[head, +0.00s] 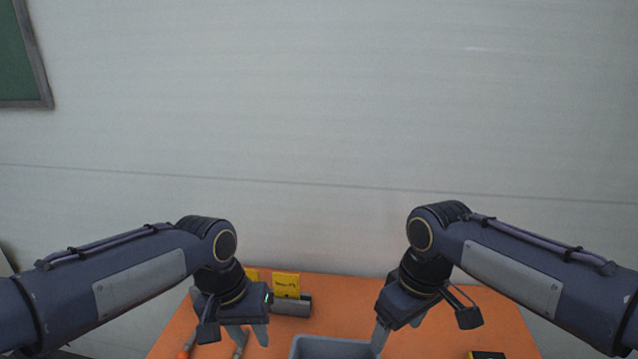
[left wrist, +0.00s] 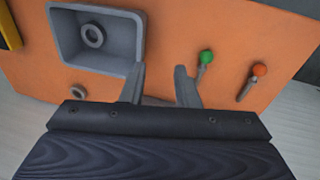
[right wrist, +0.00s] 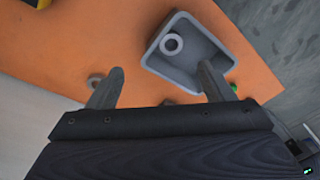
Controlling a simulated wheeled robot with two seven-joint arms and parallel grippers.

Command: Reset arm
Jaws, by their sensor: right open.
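My left gripper (head: 243,338) hangs over the left part of the orange table. In the left wrist view its two fingers (left wrist: 160,75) are apart with nothing between them. My right gripper (head: 382,338) hangs over the table near the grey bin. In the right wrist view its fingers (right wrist: 160,75) are wide apart and empty. Both arms are bent at the elbow, with the grippers pointing down. The grey bin (head: 330,347) stands between the grippers at the front and holds a grey ring (left wrist: 93,36).
A loose ring (left wrist: 78,91) lies on the orange table (head: 345,290). Tools with a green end (left wrist: 206,57) and an orange end (left wrist: 259,70) lie beside the bin. A yellow sign (head: 286,284) and a grey block (head: 298,305) stand at the back. A plain wall rises behind.

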